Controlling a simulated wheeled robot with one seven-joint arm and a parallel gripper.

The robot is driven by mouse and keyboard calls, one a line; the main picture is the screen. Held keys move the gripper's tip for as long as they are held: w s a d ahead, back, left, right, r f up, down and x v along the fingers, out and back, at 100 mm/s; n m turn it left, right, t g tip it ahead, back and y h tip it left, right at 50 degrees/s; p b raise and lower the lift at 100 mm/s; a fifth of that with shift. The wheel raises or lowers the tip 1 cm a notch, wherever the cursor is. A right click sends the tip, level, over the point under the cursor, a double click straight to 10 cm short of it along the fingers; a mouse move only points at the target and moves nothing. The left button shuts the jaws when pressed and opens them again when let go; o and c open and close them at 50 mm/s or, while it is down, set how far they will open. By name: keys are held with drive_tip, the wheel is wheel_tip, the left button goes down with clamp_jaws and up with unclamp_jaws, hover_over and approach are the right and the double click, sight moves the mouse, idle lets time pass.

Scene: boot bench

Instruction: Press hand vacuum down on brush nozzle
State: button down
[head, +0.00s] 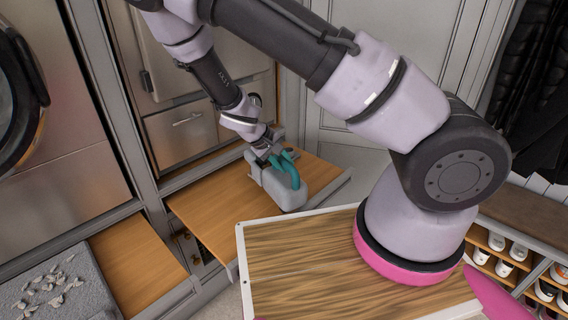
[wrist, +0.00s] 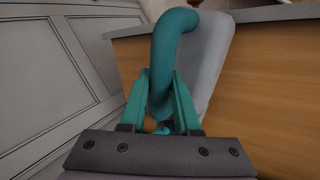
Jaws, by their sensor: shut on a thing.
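The hand vacuum (head: 285,193) has a grey body and a teal loop handle. It is over the wooden pull-out board in the head view, with its long body pointing toward the front right. My gripper (head: 275,160) is shut on the handle. In the wrist view the two teal fingers of my gripper (wrist: 160,88) stand on either side of the curved handle, and the grey body of the hand vacuum (wrist: 208,62) lies just behind. I cannot make out the brush nozzle in either view. Whether the vacuum touches the board I cannot tell.
The wooden pull-out board (head: 210,205) has free room left of the vacuum. A wood-topped surface with a white rim (head: 290,270) is close in front.

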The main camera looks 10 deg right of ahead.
drive_tip(key=shift+f, duration=0.7)
drive_tip(key=c, duration=0.5)
unclamp_jaws()
drive_tip(key=shift+c, duration=0.2)
drive_tip(key=v, duration=1.1)
drive_tip(key=s+d+r+m+y, duration=0.25)
drive_tip(key=d+r+y, duration=0.2)
drive_tip(key=r, duration=0.65)
drive_tip(key=s+d+r+m+y, duration=0.1)
drive_tip(key=d+r+m+y, duration=0.35)
drive_tip(key=r, duration=0.65)
drive_tip(key=s+d+r+m+t, duration=0.1)
drive_tip(key=s+d+r+t, duration=0.3)
drive_tip(key=s+r, duration=0.5)
wheel_tip(320, 180, up, 2)
drive_tip(key=shift+d+r+t+h, duration=0.3)
drive_tip(key=shift+d+t, duration=0.1)
drive_tip(key=shift+d, duration=0.5)
